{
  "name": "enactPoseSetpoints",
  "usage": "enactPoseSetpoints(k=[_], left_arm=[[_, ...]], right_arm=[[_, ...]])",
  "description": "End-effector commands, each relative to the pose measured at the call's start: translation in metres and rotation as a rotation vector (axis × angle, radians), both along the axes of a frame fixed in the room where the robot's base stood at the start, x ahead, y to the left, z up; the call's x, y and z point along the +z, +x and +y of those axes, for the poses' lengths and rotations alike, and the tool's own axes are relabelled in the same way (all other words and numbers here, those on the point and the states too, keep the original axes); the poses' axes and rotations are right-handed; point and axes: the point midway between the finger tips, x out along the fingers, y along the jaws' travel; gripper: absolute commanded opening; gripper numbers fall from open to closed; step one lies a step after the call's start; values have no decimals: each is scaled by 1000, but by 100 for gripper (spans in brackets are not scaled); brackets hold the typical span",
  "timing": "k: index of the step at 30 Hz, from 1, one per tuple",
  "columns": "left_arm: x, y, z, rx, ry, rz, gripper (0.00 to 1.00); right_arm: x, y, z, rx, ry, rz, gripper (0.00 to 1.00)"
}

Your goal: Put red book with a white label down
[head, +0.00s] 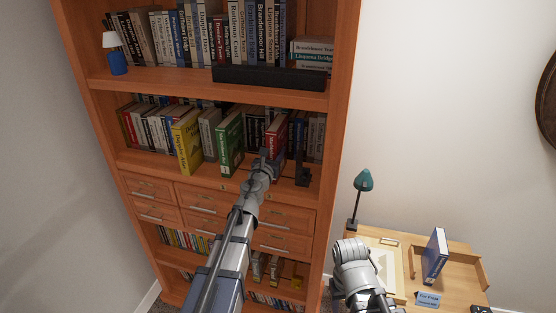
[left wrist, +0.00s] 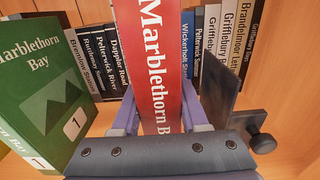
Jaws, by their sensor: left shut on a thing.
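The red book (head: 276,130) stands upright on the middle shelf (head: 210,174) of the wooden bookcase. In the left wrist view, its red spine (left wrist: 150,50) carries large white lettering reading "Marblethorn B". A separate white label is not visible there; the lower spine is hidden by my gripper. My left gripper (head: 267,160) is shut on the red book, with one finger on each side of it in the left wrist view (left wrist: 158,118). Whether the book's base touches the shelf is hidden. My right arm shows at the lower right, but its gripper is not in view.
A green book (head: 230,142) and a yellow book (head: 186,145) stand left of the red book. A dark bookend-like plate (head: 302,170) stands close on its right, also in the left wrist view (left wrist: 222,92). Other books line the back. A desk (head: 455,280) with a lamp (head: 363,182) is right.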

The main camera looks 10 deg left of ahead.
Motion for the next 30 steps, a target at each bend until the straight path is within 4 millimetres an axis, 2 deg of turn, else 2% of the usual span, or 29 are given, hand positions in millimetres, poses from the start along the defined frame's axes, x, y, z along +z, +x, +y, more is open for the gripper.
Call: enactPoseSetpoints(k=[1,2,14,15,23,30], left_arm=[[-11,1,4,1,0,0,0],[-12,2,6,1,0,0,0],[-13,2,8,-1,0,0,0],[-13,2,8,-1,0,0,45],[-12,2,8,-1,0,0,74],[-12,2,8,-1,0,0,74]], right_arm=[[-11,0,0,0,0,0,50],[-12,0,0,0,0,0,50],[-13,0,0,0,0,0,50],[-13,0,0,0,0,0,50],[-12,0,0,0,0,0,50],[-12,0,0,0,0,0,50]])
